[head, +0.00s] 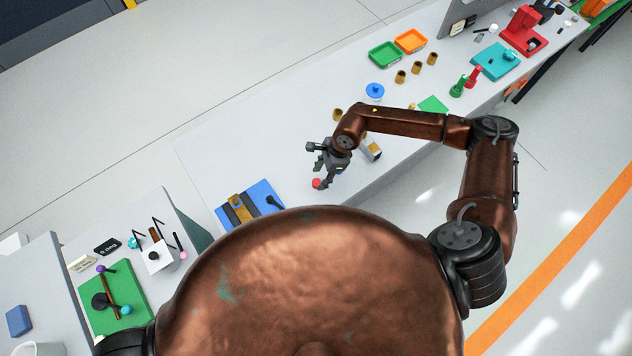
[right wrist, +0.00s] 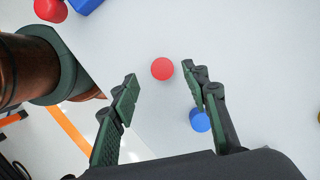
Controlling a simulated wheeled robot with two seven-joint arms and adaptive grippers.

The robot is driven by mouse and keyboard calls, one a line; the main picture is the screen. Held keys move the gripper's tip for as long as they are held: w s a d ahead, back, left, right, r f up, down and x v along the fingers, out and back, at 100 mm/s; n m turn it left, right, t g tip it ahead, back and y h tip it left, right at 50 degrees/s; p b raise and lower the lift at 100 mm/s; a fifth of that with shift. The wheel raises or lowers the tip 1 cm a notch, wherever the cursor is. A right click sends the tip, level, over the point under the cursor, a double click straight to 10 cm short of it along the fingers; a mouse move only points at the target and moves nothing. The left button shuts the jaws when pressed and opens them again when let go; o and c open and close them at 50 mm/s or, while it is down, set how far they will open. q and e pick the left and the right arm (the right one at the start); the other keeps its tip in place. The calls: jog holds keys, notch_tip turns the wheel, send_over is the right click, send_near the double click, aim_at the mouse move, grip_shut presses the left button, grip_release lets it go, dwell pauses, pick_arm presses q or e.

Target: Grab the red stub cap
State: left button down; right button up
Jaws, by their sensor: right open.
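The red stub cap (right wrist: 162,68) shows as a plain red disc in the right wrist view, ahead of and between my right fingertips and touching neither. In the head view a small red round piece (head: 316,183) sits on the light grey table by the lower finger of my right gripper (head: 316,166). My right gripper, also in the right wrist view (right wrist: 160,84), is open and empty, its two green-padded fingers spread. The gap between fingertips and cap is hard to judge. My left gripper is not in view.
A blue round piece (right wrist: 200,120) lies beside the right-hand finger in the right wrist view. A blue board (head: 262,190) with a brass-coloured block lies left of the gripper in the head view. Brass cylinders (head: 400,76) and trays (head: 385,54) stand farther back. The table's left-back area is clear.

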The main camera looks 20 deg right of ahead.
aim_at(317, 182)
jog(key=shift+d+p+x, duration=0.1)
jog(key=shift+p+x, duration=0.25)
jog(key=shift+x, duration=0.75)
jog(key=shift+d+p+x, duration=0.15)
jog(key=shift+p+x, duration=0.15)
jog(key=shift+x, duration=0.8)
jog(key=shift+w, duration=0.1)
jog(key=c, duration=0.9)
